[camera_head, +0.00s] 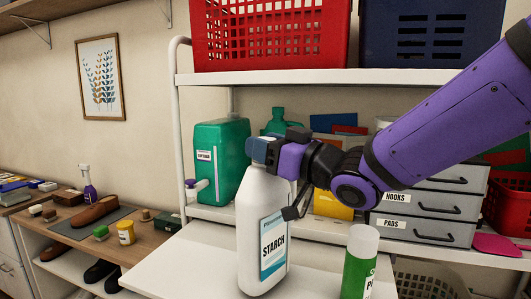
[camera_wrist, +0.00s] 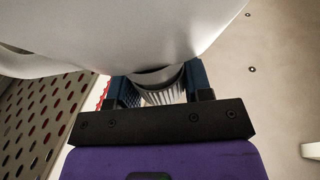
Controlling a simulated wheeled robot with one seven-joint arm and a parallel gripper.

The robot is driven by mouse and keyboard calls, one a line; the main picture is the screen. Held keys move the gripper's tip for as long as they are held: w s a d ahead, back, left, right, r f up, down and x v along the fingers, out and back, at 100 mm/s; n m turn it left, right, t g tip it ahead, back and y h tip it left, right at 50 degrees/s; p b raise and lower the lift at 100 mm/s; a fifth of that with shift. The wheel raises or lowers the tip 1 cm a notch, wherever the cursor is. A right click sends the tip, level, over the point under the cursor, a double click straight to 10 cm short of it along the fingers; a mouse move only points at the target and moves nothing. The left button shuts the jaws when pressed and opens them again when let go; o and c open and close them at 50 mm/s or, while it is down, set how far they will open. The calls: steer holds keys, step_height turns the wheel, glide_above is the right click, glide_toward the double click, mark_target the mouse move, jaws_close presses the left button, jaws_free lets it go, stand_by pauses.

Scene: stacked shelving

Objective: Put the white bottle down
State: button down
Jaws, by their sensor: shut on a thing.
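The white bottle (camera_head: 262,235), with a blue and white STARCH label, stands upright in the head view, over the white board in front of the shelving. My gripper (camera_head: 268,150) is shut on its top, at the cap and neck. In the wrist view my gripper (camera_wrist: 160,92) has its two blue fingers on either side of the ribbed cap (camera_wrist: 163,95), and the bottle's white body fills the top of the picture. The bottle's base looks close to the board (camera_head: 185,262); I cannot tell whether it touches.
A green spray can (camera_head: 358,265) stands just right of the bottle. Behind are a green jug (camera_head: 218,160) and grey drawers (camera_head: 425,205) marked HOOKS and PADS. A red basket (camera_head: 270,35) sits on the shelf above. The board is clear to the bottle's left.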

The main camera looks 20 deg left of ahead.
steer(key=shift+f, duration=0.55)
steer(key=c, duration=0.5)
jaws_free()
steer(key=shift+f, duration=0.2)
steer(key=shift+c, duration=0.2)
steer(key=shift+r, duration=0.1)
steer(key=shift+s+d, duration=0.1)
steer(key=shift+d, duration=0.15)
steer(key=v, duration=1.1)
steer(key=shift+d, duration=0.25)
steer(key=shift+d+r, duration=0.1)
